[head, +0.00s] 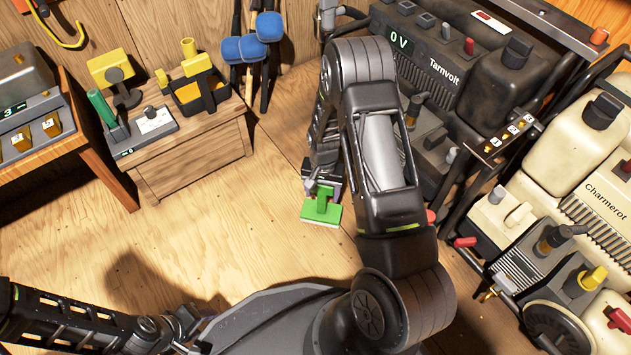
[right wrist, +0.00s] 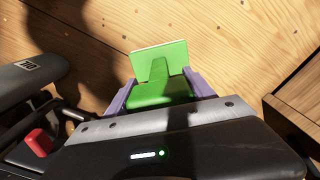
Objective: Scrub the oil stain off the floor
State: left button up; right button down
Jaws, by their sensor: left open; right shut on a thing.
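A green scrubber (head: 321,209) with a flat plate and a handle is held by my right gripper (head: 322,186), low over the floor in the middle of the head view. In the right wrist view, the purple fingers of the gripper (right wrist: 158,92) are closed on the scrubber (right wrist: 158,62) from both sides, with its plate pointing away from me. I cannot tell whether the plate touches the floor. I cannot make out an oil stain; my arm and dark shadows cover parts of the floor. My left arm leaves the head view at the left edge, with its gripper out of sight.
The plank floor (head: 225,235) is open left of the scrubber. A wooden crate (head: 190,160) with small tools stands behind, and a wooden bench (head: 105,150) is at left. A black generator (head: 440,70) and a cream one (head: 590,160) crowd the right side.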

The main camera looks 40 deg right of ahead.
jog(key=shift+r+p, duration=1.65)
jog(key=shift+r, duration=0.85)
